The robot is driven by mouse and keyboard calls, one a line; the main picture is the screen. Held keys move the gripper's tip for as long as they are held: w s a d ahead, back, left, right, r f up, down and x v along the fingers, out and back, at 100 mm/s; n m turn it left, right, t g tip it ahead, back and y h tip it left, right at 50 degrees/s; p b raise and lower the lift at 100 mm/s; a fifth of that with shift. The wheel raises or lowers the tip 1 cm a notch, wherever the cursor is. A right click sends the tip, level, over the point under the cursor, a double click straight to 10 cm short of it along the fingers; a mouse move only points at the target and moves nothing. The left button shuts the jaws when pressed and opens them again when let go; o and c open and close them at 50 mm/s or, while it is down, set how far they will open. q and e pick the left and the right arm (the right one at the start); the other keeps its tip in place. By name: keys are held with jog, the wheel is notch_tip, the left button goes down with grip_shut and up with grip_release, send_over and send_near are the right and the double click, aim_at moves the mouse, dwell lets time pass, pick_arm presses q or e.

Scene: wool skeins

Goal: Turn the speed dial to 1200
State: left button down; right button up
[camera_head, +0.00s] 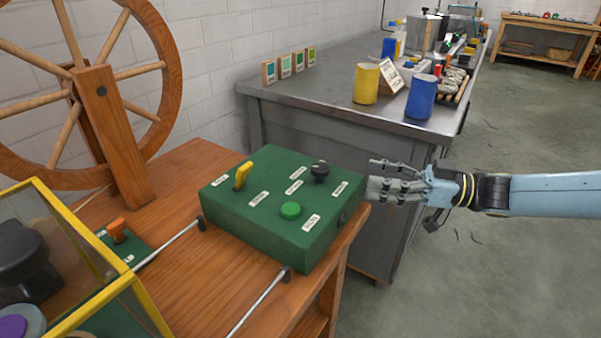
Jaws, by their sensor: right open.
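A green control box (262,229) sits on the wooden bench at the middle. A black knob (320,170) stands on its top near the back right; it looks like the dial, but the small white labels (311,223) are too small to read. A yellow lever (242,175) and a round green button (290,210) are also on top. A dark round fitting (343,217) is on the box's right side. My right gripper (376,176) is open and empty, just right of the box, apart from the black knob. My left gripper is not in view.
A wooden bench (185,292) carries a spinning wheel (108,110), metal rods (262,300) and a yellow-framed case (88,240). A grey metal table (335,100) behind holds a yellow cylinder (366,84) and a blue cylinder (421,97).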

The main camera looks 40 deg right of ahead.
aim_at(326, 167)
jog(key=b+x, duration=0.1)
jog(key=x, duration=0.8)
jog(key=shift+w+f+b, duration=0.1)
jog(key=shift+f+b, duration=0.05)
jog(key=shift+b, duration=0.2)
jog(key=shift+w+a, duration=0.3)
jog(key=shift+w, duration=0.2)
